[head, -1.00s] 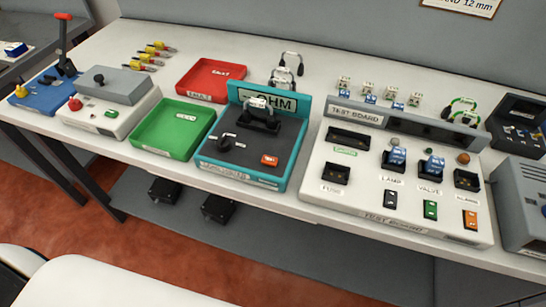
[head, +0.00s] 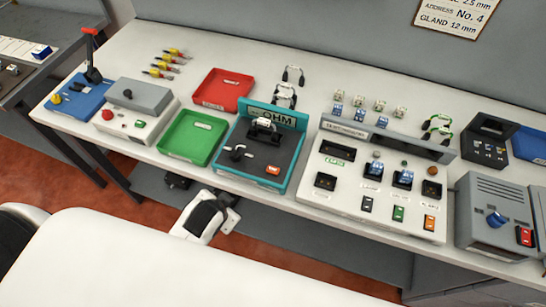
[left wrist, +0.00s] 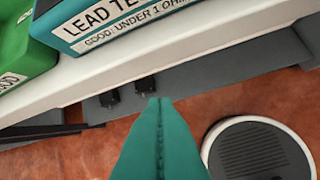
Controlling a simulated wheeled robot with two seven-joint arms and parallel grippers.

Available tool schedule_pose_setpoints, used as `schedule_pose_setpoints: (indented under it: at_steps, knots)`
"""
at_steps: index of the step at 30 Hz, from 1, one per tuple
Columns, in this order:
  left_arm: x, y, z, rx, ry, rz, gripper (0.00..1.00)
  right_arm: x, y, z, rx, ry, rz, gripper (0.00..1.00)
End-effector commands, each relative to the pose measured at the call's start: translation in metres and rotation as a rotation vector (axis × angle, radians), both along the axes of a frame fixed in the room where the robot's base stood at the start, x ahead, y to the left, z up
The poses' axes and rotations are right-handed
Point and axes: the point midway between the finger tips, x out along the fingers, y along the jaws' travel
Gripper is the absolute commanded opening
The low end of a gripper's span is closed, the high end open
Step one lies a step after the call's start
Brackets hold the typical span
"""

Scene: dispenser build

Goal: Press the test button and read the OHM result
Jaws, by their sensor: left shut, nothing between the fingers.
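The teal lead tester (head: 247,181) stands at the middle of the bench. Its upright back panel reads OHM (head: 280,119); I can make out no number there. A small orange button (head: 273,170) is at the right front of its dark top. A lead's pale connector (head: 264,126) sits in the black holder. In the left wrist view, my left gripper (left wrist: 159,102) has its teal fingers shut and empty, in front of and below the bench edge. The tester's label (left wrist: 125,25), reading "good: under 1 ohm", is above them. My right gripper is not in view.
The green tray (head: 193,150) is left of the tester and the red tray (head: 224,103) behind. The white test board (head: 340,200) stands close on its right. The bench's front edge (left wrist: 150,62) lies between my left fingers and the tester.

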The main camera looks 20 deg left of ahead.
Motion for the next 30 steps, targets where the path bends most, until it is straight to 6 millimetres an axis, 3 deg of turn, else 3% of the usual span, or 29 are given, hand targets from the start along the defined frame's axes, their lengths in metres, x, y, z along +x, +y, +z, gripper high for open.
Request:
schedule_pose_setpoints:
  at_steps: [1,4,8,11,14,15,17,20,21,25,30]
  knots:
    - [0.023,0.007,0.031,0.08,-0.103,-0.061,0.0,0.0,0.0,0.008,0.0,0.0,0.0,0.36]
    - [0.068,0.016,0.08,0.279,-0.317,-0.207,0.0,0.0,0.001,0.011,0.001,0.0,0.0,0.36]
    - [0.119,0.009,0.154,0.595,-0.613,-0.443,0.0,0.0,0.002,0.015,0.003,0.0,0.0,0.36]
    - [0.145,-0.016,0.214,0.903,-0.847,-0.671,0.0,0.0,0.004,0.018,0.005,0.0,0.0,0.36]
    - [0.153,-0.06,0.266,1.29,-1.087,-0.961,0.0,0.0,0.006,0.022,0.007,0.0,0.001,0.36]
    - [0.151,-0.081,0.279,1.46,-1.172,-1.09,0.0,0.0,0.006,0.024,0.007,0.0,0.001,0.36]
    - [0.143,-0.11,0.287,1.715,-1.281,-1.294,0.0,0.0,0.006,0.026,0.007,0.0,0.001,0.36]
    - [0.126,-0.143,0.272,2.131,-1.394,-1.658,0.0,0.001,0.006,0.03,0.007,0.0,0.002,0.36]
    - [0.121,-0.148,0.259,-2.148,1.328,1.704,0.0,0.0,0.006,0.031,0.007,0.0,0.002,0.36]
    - [0.112,-0.136,0.212,-1.774,0.906,1.536,0.0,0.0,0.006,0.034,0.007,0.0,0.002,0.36]
    - [0.115,-0.097,0.175,-1.461,0.598,1.424,0.0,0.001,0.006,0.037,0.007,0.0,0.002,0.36]
